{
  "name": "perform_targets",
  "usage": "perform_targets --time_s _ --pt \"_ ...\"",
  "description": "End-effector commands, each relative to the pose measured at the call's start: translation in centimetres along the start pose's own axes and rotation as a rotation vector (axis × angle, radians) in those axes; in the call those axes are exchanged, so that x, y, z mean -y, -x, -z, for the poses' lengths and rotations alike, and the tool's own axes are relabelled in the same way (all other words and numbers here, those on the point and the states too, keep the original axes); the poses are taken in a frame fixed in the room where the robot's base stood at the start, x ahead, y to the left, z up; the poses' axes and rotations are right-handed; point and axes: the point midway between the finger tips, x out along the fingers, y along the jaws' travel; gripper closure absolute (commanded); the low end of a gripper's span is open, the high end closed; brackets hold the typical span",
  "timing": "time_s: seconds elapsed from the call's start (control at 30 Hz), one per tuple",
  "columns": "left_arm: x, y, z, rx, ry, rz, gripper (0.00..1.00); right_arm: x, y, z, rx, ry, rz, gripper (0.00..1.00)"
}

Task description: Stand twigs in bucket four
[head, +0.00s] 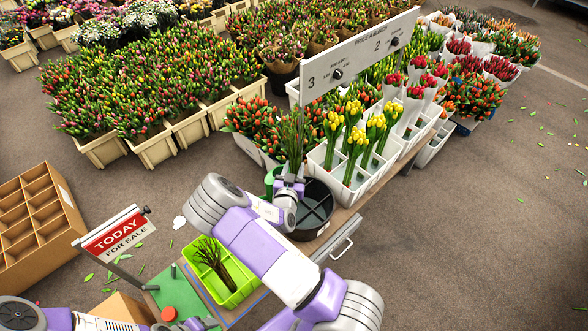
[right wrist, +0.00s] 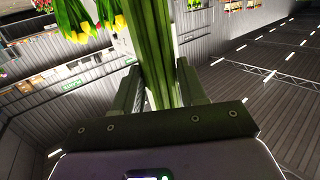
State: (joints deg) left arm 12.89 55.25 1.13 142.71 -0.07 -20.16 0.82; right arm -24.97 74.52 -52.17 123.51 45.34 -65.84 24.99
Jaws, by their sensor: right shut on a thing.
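My right gripper (head: 290,186) is shut on a bundle of green twigs (head: 294,135), held upright beside the price sign. In the right wrist view the green stems (right wrist: 153,50) run between the two fingers (right wrist: 155,90). A round black bucket (head: 318,228) with dividers inside stands just right of and below the gripper; the arm covers part of it. More brown-green twigs (head: 213,258) lie in a lime green crate (head: 238,293). No number four shows on any bucket. My left gripper (head: 195,324) is at the bottom edge, mostly cut off, its jaws unclear.
A white divided box (head: 355,196) holds yellow tulips (head: 357,140). The price sign (head: 355,58) stands over the stall. A green container (head: 270,181) is partly hidden behind my gripper. A red "TODAY" sign (head: 117,236) and a cardboard divided box (head: 40,222) are at left.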

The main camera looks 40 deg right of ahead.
Motion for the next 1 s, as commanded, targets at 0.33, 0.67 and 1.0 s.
perform_targets --time_s 0.33,0.67,1.0 --pt "0.8 -2.1 0.1 0.000 0.000 0.000 0.39 0.0 0.0 -1.8 -0.007 0.001 -0.003 1.00" --pt "1.9 -5.0 0.2 0.000 0.000 0.000 0.39 0.1 -0.3 -5.1 -0.006 0.001 -0.002 1.00" --pt "3.0 -7.9 0.3 0.000 0.000 0.000 0.39 0.0 -0.7 -8.5 -0.006 0.002 -0.003 1.00"
